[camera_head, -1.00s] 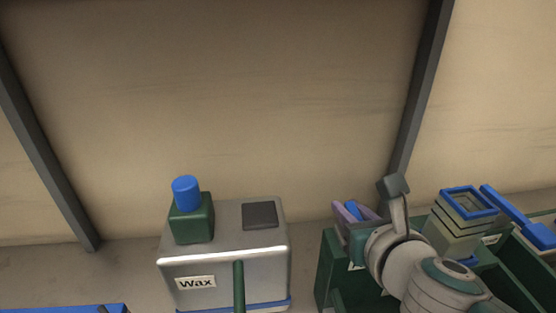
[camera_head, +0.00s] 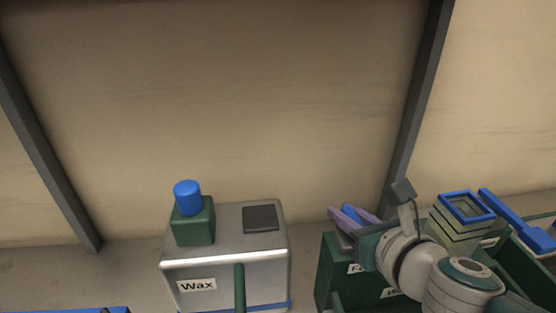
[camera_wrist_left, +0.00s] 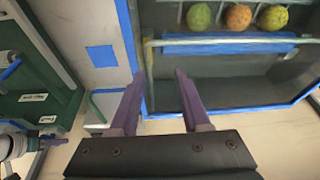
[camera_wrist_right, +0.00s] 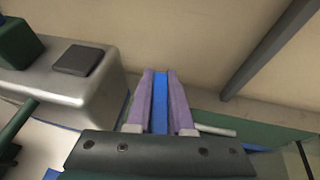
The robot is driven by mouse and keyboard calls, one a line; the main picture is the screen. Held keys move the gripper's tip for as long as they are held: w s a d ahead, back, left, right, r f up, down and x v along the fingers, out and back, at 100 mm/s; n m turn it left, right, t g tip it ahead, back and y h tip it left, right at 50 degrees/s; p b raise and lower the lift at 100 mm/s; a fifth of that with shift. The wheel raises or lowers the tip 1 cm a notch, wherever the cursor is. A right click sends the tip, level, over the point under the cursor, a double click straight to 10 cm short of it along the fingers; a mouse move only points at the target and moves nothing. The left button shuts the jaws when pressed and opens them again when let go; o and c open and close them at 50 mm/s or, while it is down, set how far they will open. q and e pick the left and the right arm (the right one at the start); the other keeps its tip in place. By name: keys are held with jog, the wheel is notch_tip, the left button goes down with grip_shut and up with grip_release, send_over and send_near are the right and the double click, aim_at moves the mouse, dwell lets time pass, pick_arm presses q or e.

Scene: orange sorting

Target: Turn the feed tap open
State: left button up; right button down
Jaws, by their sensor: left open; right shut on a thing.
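My right gripper (camera_head: 346,212) shows at the lower right of the head view. Its purple fingers are shut on a narrow blue handle (camera_wrist_right: 160,105), which appears to be the feed tap's lever. The handle runs lengthwise between the fingers in the right wrist view and shows as a small blue strip in the head view (camera_head: 352,213). The tap's body and pivot are hidden by the gripper, so I cannot tell how far it is turned. My left gripper (camera_wrist_left: 159,85) is open and empty in the left wrist view, outside the head view.
A grey Wax box (camera_head: 225,270) with a green block and blue knob (camera_head: 187,197) stands left of the right gripper. A dark green cabinet (camera_head: 330,270) is below it. A blue-rimmed hopper (camera_head: 468,206) and another blue lever (camera_head: 517,220) are at right. Fruit (camera_wrist_left: 238,17) sits near a blue-edged tray.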

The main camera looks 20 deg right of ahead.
pick_arm(q)
jog(key=shift+r, duration=0.2)
pick_arm(e)
jog(key=n+y, duration=0.2)
jog(key=shift+a+y, duration=0.25)
jog(key=shift+y, duration=0.15)
pick_arm(q)
jog(key=shift+f+b, duration=0.5)
jog(key=shift+f, duration=0.1)
pick_arm(e)
jog(key=shift+s+a+n+g+y, duration=0.1)
jog(key=shift+a+n+g+y, duration=0.15)
jog(key=shift+n+y, duration=0.7)
jog(key=shift+s+a+n+g+y, duration=0.15)
jog(key=shift+n+g+y, duration=0.2)
jog(key=shift+n+y, duration=0.6)
jog(key=shift+w, duration=0.1)
jog(key=c, duration=0.8)
grip_release()
pick_arm(q)
notch_tip(320, 180, up, 13)
jog(key=p, duration=1.3)
jog(key=shift+r, duration=0.2)
pick_arm(e)
notch_tip(320, 180, up, 20)
